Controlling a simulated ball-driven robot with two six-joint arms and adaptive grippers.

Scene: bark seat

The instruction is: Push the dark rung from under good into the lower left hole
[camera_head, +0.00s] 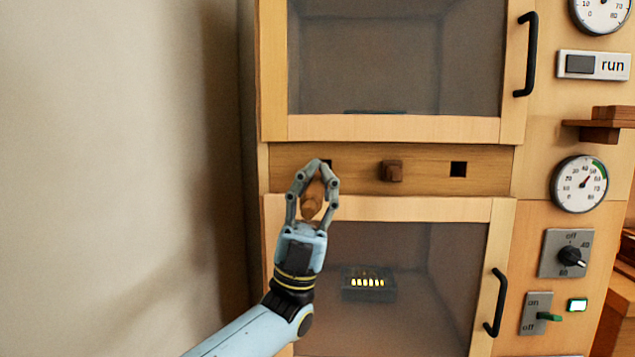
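My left gripper (318,168) reaches up from the bottom and is in front of the left end of a wooden strip (425,155). Its fingers are closed around a brown wooden rung (312,200), whose near end shows between them; its far end is hidden. The strip has a dark square hole (328,163) at the left, partly covered by the fingertips. I cannot tell whether the rung enters it. A dark brown peg (391,171) sticks out at the middle, and an open square hole (458,169) is at the right. No "good" label is visible. My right gripper is out of view.
Glass doors with black handles, an upper handle (528,55) and a lower handle (495,303), lie above and below the strip. Gauges and switches, including a dial (579,184), are at the right, near a small brown shelf (598,128). A bare wall (110,150) fills the left.

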